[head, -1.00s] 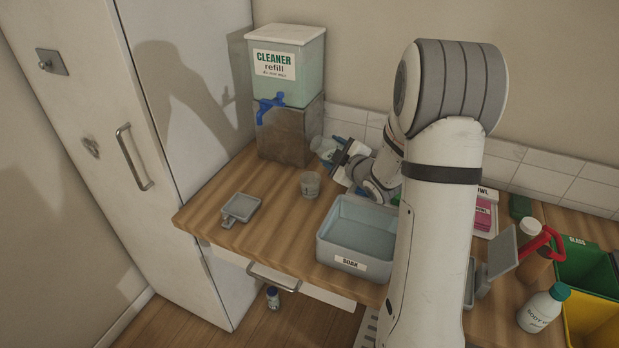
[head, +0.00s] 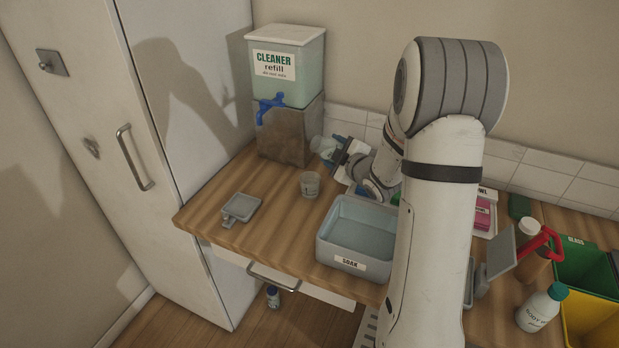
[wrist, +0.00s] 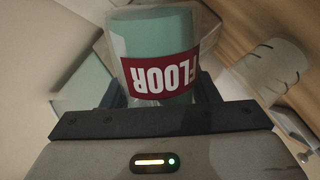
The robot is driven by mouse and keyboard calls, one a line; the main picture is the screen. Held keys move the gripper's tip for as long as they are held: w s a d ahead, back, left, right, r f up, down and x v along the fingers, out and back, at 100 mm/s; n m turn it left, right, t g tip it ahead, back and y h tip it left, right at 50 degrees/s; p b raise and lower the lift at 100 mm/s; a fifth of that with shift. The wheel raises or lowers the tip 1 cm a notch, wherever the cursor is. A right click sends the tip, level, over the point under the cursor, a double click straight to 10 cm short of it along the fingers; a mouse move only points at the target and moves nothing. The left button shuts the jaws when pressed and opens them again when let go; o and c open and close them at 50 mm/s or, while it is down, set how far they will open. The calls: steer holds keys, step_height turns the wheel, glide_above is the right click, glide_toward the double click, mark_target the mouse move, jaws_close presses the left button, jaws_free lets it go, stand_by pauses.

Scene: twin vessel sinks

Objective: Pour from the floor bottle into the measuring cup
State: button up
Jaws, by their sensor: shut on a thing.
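My gripper (head: 342,152) is shut on the floor bottle (head: 318,144), near the back of the counter. In the wrist view the bottle (wrist: 155,35) is clear with teal contents, and its red label reading FLOOR appears upside down between the fingers. In the head view the bottle looks tipped well over; its mouth is hard to make out. The measuring cup (head: 310,184), small and clear with markings, stands upright on the wood, in front of and below the bottle. It also shows at the right of the wrist view (wrist: 265,75). I see no stream between them.
The cleaner refill tank (head: 287,65) with a blue tap stands on a box behind left. The grey SOAK basin (head: 355,262) is right of the cup. A small grey tray (head: 240,207) lies at left. Clear wood lies between tray and cup.

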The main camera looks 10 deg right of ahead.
steer(key=shift+d+f+n, duration=0.15)
steer(key=shift+f+n, duration=0.1)
steer(key=shift+n, duration=0.45)
stand_by(1.8)
steer(key=shift+d+r+n+h, duration=0.1)
steer(key=shift+n+h, duration=0.4)
steer(key=shift+n, duration=0.2)
stand_by(1.9)
steer(key=shift+r+n+h+b, duration=0.3)
steer(key=shift+r+n+b, duration=0.25)
steer(key=shift+b, duration=0.55)
stand_by(1.6)
